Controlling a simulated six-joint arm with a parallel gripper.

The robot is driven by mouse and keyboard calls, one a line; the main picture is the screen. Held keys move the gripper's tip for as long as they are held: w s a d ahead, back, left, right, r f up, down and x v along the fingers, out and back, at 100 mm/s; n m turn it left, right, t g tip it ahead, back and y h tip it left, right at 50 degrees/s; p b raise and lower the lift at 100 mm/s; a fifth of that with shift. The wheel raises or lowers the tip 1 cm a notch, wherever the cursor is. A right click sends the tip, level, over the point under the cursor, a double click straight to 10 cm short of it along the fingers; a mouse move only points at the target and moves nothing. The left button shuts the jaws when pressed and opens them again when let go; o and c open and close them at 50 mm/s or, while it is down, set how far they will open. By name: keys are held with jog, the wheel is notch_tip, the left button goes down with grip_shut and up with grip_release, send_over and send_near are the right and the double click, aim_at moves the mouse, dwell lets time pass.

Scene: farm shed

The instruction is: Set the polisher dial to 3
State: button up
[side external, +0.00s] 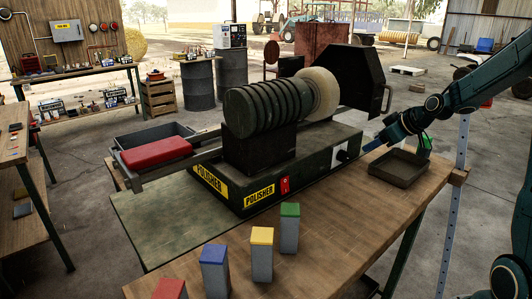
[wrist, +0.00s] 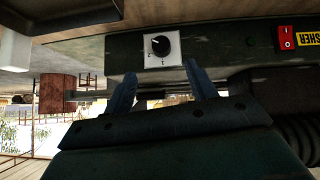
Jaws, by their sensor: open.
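The polisher (side external: 300,168) is a dark green machine on the wooden bench, with a ribbed motor and a pale wheel. Its dial (side external: 343,154) is a black knob on a white plate on the right part of the front. In the wrist view the dial (wrist: 160,46) shows large and appears upside down. Its white pointer mark leans to the picture's upper left; the numbers are too small to read surely. My gripper (side external: 371,146) is just right of the dial, apart from it. In the wrist view my gripper (wrist: 161,72) has its blue fingers open, one either side below the dial, with nothing between them.
A red rocker switch (side external: 285,185) sits on the polisher front. A shallow brown tray (side external: 399,168) lies close under my gripper. Coloured-top blocks stand along the bench front, including a green-topped one (side external: 289,228). A grey bin with a red block (side external: 156,153) is at left.

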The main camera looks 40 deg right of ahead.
aim_at(346, 158)
jog(key=x, duration=1.2)
jog(key=shift+w, duration=0.1)
jog(key=c, duration=1)
jog(key=shift+f, duration=0.1)
